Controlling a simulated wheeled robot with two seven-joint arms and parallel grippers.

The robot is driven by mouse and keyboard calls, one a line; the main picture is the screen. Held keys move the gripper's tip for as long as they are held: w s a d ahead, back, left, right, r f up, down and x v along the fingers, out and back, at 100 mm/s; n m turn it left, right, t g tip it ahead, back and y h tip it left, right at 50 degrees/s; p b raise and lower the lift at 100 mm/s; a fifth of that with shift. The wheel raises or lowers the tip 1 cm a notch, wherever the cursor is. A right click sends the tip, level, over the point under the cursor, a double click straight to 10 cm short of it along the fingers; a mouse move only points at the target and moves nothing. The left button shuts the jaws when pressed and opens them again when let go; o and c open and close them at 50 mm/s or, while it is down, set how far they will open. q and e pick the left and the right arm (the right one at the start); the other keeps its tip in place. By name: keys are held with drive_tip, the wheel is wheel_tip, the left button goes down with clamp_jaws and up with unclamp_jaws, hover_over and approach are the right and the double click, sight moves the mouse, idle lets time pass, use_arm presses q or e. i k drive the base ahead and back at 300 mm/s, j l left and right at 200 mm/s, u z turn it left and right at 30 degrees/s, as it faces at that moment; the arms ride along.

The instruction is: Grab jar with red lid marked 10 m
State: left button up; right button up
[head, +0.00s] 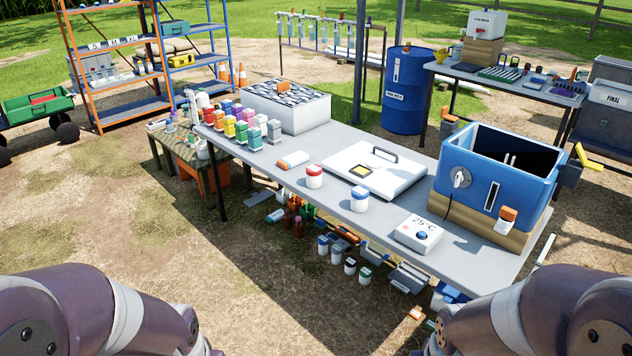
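Only links of my two arms show at the bottom corners, well short of the table. Neither gripper is in view.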

sight(313, 171)
drive_tip(key=i+z, duration=0.15)
drive_tip(key=z, duration=0.45)
drive_tip(key=i+j+z, duration=0.1)
drive_tip(key=i+j, duration=0.2)
drive_tip(key=i+j+z, duration=0.15)
drive_tip(key=i+j, duration=0.15)
drive_tip(key=i+j+z, duration=0.1)
drive_tip(key=i+j, duration=0.15)
drive_tip(key=i+j+z, duration=0.1)
drive_tip(key=i+j, duration=0.15)
drive_tip(key=j, duration=0.2)
drive_tip(key=i+j+z, duration=0.15)
drive_tip(key=j, duration=0.25)
drive_tip(key=i+j+z, duration=0.1)
drive_tip(key=i+j, duration=0.2)
drive_tip(key=i+j+z, duration=0.15)
drive_tip(key=j, duration=0.35)
drive_tip(key=i+j, duration=0.2)
drive_tip(key=j, duration=0.15)
drive_tip(key=i+j, duration=0.2)
drive_tip(key=j, duration=0.2)
